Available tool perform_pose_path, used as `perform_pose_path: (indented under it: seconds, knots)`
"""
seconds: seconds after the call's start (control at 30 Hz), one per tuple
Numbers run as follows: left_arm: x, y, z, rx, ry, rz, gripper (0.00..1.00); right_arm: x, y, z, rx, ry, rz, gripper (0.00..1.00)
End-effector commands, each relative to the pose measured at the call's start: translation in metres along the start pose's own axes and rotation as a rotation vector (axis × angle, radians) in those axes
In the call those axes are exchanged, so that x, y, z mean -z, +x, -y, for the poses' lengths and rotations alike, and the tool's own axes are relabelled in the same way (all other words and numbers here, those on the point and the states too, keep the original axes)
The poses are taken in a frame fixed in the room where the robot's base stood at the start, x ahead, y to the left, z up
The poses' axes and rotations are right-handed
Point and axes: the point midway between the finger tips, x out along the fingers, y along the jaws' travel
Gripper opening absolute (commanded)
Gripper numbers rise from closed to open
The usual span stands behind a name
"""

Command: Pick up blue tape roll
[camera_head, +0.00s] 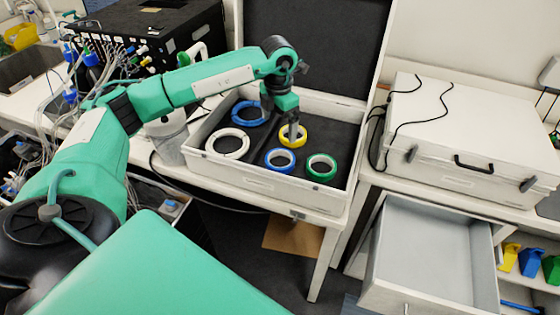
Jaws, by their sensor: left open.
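A blue tape roll (271,165) with a pale core lies flat in the open white case (252,180), near its front wall. A second, larger blue ring (236,119) lies farther back and left in the case. My left gripper (293,132) points down into the case, above and behind the nearer blue roll. It is open, and its fingers overlap the yellow roll (303,139). I cannot tell how high the fingertips are above the case floor. My right gripper is out of view.
A white roll (213,147) and a green roll (333,170) also lie in the case. The raised lid (312,45) stands behind it. A closed white case (475,135) with black cables is at the right, above an open drawer (430,250). Black equipment (160,40) stands at the back left.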

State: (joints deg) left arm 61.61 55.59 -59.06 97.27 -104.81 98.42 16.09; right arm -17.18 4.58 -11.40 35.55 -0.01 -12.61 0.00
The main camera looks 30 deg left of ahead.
Motion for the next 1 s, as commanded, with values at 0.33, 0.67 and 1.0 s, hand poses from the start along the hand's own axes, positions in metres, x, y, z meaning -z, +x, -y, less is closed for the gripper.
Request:
perform_pose_path:
  seconds: [0.33,0.67,1.0]
  knots:
    - [0.002,0.061,0.000,0.000,-0.001,-0.008,1.00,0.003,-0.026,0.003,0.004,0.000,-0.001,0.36]
    - [0.002,0.086,0.002,0.000,0.001,-0.005,1.00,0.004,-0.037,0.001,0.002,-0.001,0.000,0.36]
    - [0.003,0.125,0.007,0.002,-0.001,-0.005,1.00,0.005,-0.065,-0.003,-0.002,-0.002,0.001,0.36]
